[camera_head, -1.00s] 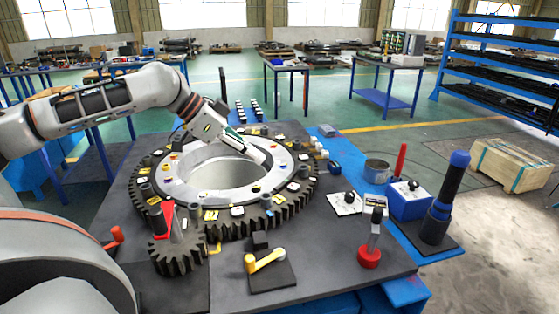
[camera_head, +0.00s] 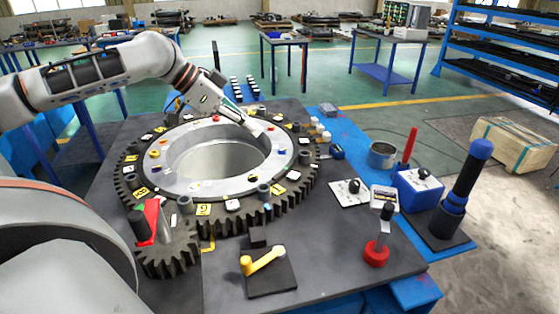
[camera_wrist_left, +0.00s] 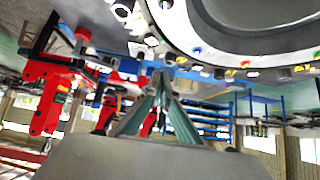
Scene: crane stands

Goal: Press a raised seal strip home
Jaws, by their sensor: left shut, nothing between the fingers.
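A large toothed slewing ring (camera_head: 125,184) lies flat on a dark table, with a pale inner ring (camera_head: 180,186) around an open bore. Numbered tags, bolts and small blocks sit around it. I cannot pick out a raised seal strip; a thin dark line runs between the pale ring and the toothed part. My left gripper (camera_head: 258,131) points down and right at the far right of the pale ring; whether it touches cannot be told. In the left wrist view its fingers (camera_wrist_left: 160,82) are together and empty, beside the ring's edge (camera_wrist_left: 235,58). My right gripper is out of view.
A small pinion (camera_head: 170,258) with a red part stands at the front left. A yellow crank (camera_head: 263,261) and a red-based lever (camera_head: 377,250) are in front. A blue-topped post (camera_head: 470,175) and a metal cup (camera_head: 381,155) stand at the right. Red clamps (camera_wrist_left: 52,88) show in the left wrist view.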

